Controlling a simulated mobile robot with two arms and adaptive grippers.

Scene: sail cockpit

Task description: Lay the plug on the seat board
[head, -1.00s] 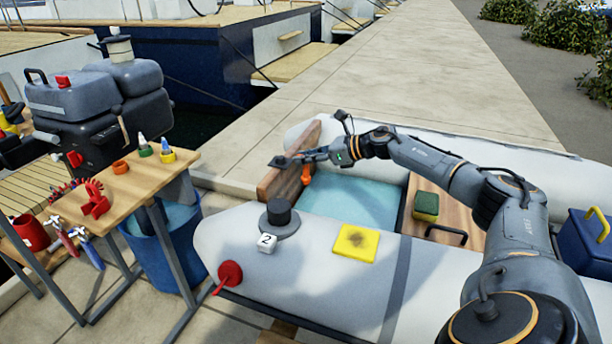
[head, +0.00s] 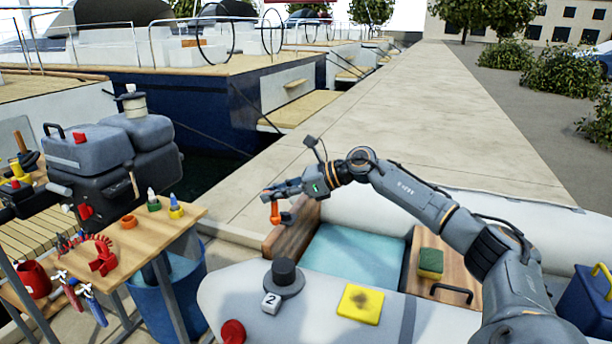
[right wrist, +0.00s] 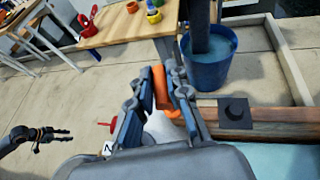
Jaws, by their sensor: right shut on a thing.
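The orange plug (head: 275,212) hangs in my right gripper (head: 283,192), above the wooden transom (head: 290,236) at the inflatable boat's far left end. In the right wrist view the plug (right wrist: 161,88) is between the two fingers of the right gripper (right wrist: 160,90), which is shut on it. The brown wooden seat board (head: 412,278) lies across the boat, right of the light-blue floor and well to the right of the gripper. My left gripper (right wrist: 50,134) shows small at the left edge of the right wrist view; its opening is too small to judge.
A green and yellow sponge (head: 431,262) and a black handle (head: 452,292) are on the seat board. A yellow pad (head: 360,303) and a black valve cap (head: 284,271) are on the near tube. A workbench (head: 150,232) and blue bucket (right wrist: 212,70) stand left.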

